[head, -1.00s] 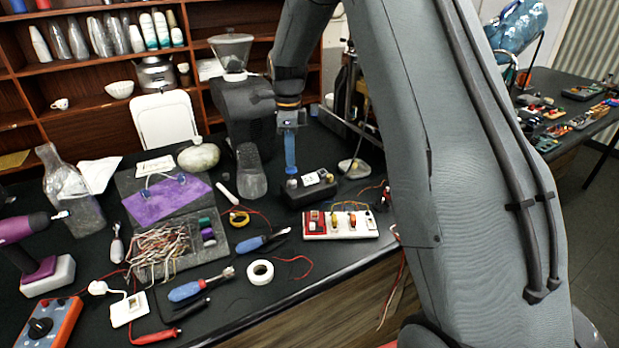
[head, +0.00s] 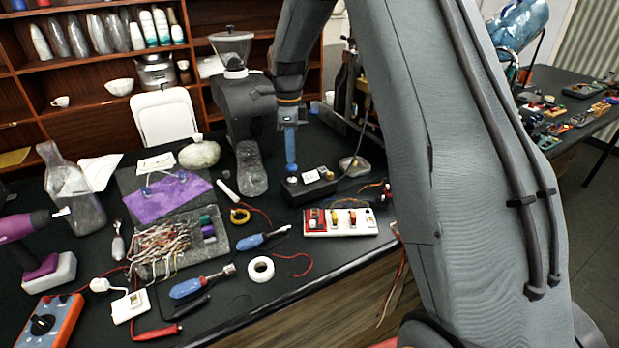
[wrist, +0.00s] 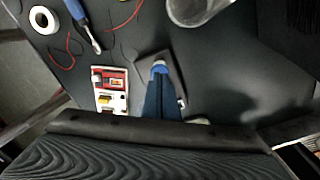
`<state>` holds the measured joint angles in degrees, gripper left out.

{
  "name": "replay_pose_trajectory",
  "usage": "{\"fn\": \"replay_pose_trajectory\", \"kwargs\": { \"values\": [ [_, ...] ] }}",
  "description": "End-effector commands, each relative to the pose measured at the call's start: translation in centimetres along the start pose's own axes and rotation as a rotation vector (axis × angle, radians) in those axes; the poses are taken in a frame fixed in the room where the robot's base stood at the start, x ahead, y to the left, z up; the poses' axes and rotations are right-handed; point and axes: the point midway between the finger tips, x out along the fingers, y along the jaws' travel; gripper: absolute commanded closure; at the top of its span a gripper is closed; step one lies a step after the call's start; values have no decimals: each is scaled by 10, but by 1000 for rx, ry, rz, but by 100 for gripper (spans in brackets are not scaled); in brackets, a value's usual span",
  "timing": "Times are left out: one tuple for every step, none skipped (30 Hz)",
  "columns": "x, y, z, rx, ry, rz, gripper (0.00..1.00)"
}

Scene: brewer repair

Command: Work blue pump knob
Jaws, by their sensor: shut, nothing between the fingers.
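My gripper (head: 291,167) points straight down with its narrow blue fingers closed together and empty. Its tips are just above the left end of a small black box (head: 312,190) with pale labels on top. A small pale bluish knob (head: 292,180) on that end shows right under the tips; I cannot tell whether they touch it. In the wrist view my gripper (wrist: 160,67) covers much of the dark box (wrist: 148,62), and the knob is hidden there.
A white board with red and yellow switches (head: 340,222) lies in front of the box. A grinder (head: 248,125) stands behind, to the left. A roll of white tape (head: 260,269) and screwdrivers lie at the front. A small pad (head: 354,167) with a cable is at the right.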

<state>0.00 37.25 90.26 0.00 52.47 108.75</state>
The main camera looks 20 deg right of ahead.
Motion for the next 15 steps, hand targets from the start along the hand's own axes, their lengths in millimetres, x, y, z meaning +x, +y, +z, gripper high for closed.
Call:
{"fn": "replay_pose_trajectory", "kwargs": {
  "values": [
    [2,0,0,0,0,1,100],
    [3,0,0,0,0,1,100],
    [4,0,0,0,0,1,100],
    [5,0,0,0,0,1,100],
    [6,0,0,0,0,1,100],
    [8,0,0,0,0,1,100],
    [9,0,0,0,0,1,100],
    [10,0,0,0,0,1,100],
    [12,0,0,0,0,1,100],
    [13,0,0,0,0,1,100],
    [14,0,0,0,0,1,100],
    [15,0,0,0,0,1,100],
    [16,0,0,0,0,1,100],
    [17,0,0,0,0,2,100],
    [19,0,0,0,1,2,100]
  ]
}}
